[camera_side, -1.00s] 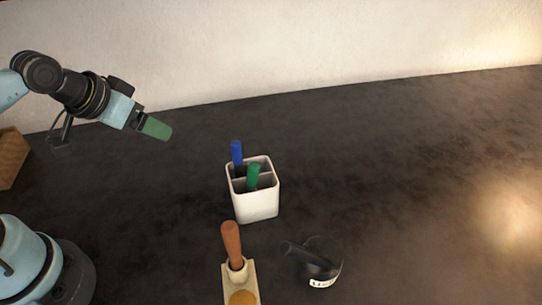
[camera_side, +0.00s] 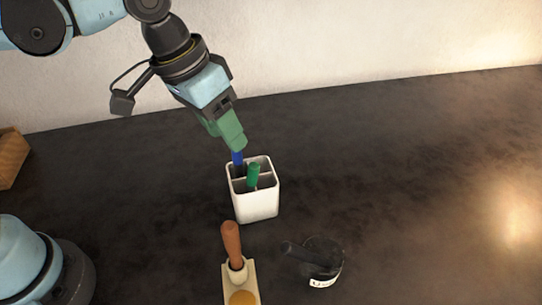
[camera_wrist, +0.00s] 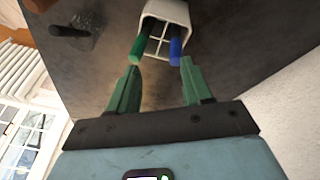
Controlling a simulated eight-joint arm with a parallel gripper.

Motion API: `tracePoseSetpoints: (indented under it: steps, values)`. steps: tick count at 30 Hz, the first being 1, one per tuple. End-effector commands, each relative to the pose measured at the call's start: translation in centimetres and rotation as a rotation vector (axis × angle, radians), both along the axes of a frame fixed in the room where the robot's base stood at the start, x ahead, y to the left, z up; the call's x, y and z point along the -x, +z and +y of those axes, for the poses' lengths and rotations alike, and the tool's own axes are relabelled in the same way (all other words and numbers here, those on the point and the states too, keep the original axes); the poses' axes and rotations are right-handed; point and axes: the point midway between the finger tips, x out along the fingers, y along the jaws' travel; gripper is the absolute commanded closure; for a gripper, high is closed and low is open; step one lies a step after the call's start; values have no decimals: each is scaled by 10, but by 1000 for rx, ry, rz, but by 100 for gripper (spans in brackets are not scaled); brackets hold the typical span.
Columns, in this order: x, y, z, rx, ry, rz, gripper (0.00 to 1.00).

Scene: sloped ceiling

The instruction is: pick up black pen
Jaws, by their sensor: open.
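I cannot make out a black pen in either view. A white divided pen holder (camera_side: 256,207) stands upright on the dark table with a blue pen (camera_side: 238,158) and a green pen (camera_side: 253,175) in it. In the wrist view the holder (camera_wrist: 172,10) is ahead, with the green pen (camera_wrist: 137,49) at left and the blue pen (camera_wrist: 176,51) at right. My gripper (camera_side: 239,147) is just above the blue pen in the side view. In the wrist view my gripper (camera_wrist: 161,65) has its green fingers apart, with nothing between them.
A dark object (camera_side: 322,258) with a black stick-like part and a white label lies in front of the holder. A wooden-handled tool (camera_side: 231,240) stands in a pale base nearby. A wooden box (camera_side: 12,158) is at far left. The table's right side is clear.

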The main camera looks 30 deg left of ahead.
Motion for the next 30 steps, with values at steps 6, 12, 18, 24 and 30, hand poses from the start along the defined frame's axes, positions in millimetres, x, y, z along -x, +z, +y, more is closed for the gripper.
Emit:
tracePoseSetpoints:
  steps: [6, 12, 18, 24, 30]
  values:
    - [24, 6, -95, -35, -169, 166, 50]
    - [48, 4, -141, -74, -253, 252, 50]
    - [55, -5, -152, -85, -268, 272, 50]
    - [57, -35, -156, -85, -268, 271, 50]
    - [59, -58, -159, -84, -268, 270, 50]
